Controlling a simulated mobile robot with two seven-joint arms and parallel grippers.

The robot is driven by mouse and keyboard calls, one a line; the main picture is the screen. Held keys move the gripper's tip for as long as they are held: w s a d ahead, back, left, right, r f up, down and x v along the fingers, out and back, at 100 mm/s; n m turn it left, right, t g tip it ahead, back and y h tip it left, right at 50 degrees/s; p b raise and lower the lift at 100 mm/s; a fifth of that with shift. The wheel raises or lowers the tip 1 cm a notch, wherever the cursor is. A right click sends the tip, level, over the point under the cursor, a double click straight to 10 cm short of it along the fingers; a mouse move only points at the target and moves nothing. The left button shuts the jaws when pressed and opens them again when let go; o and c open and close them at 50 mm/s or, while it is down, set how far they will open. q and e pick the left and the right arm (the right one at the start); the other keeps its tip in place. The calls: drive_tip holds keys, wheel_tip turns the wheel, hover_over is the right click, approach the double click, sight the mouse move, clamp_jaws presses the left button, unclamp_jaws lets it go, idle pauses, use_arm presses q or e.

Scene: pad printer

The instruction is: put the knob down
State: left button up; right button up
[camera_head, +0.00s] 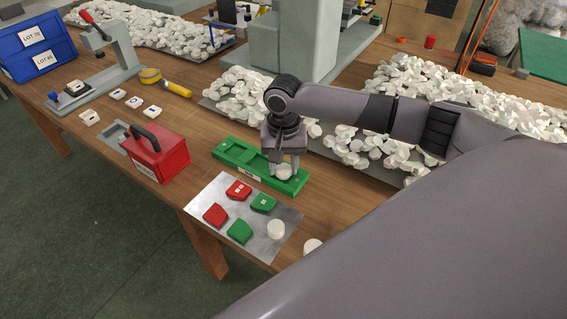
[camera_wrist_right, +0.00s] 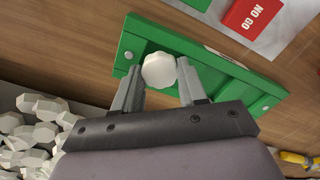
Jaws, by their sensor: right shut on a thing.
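My right gripper (camera_head: 284,165) is shut on a white knob (camera_head: 283,171) at the right end of a long green tray (camera_head: 233,154). In the right wrist view the knob (camera_wrist_right: 159,70) sits between the two fingertips, over one end of the green tray (camera_wrist_right: 240,73). I cannot tell whether the knob touches the tray floor. My left gripper is not in view.
A metal sheet (camera_head: 254,218) in front of the tray bears red and green blocks and a white knob (camera_head: 276,229). A red box (camera_head: 161,161) stands to the left. Heaps of white pieces (camera_head: 240,92) lie behind. Another white knob (camera_head: 313,245) lies near the front edge.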

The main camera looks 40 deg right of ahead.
sight(283, 169)
drive_tip(key=o, duration=1.1)
drive_tip(key=shift+f, duration=0.1)
wheel_tip(283, 169, up, 12)
drive_tip(key=p, duration=0.1)
drive_tip(key=shift+r, duration=0.2)
drive_tip(key=shift+f, duration=0.1)
